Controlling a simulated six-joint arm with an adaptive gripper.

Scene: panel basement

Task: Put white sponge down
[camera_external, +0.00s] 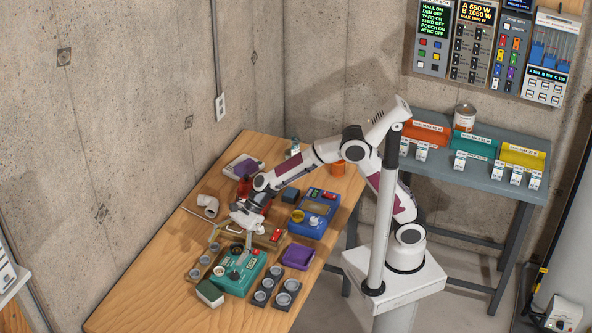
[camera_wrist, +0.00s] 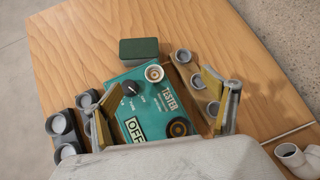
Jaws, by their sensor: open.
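A block with a dark green top and pale sides (camera_external: 210,293), which looks like the white sponge, lies flat on the wooden table beside the teal tester box (camera_external: 240,271). In the wrist view the block (camera_wrist: 139,50) sits beyond the tester's far edge, apart from my fingers. My gripper (camera_external: 241,236) is over the tester, pointing down. In the wrist view my gripper (camera_wrist: 162,100) has its two fingers spread wide, with nothing held between them. The tester's dial and OFF label show between the fingers.
Trays of round grey cups (camera_external: 273,291) flank the tester. A purple block (camera_external: 298,256), a blue device (camera_external: 315,213) and a white pipe elbow (camera_external: 208,205) are nearby. A white dish (camera_external: 232,163) with a purple piece stands at the back. The table's front left end is clear.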

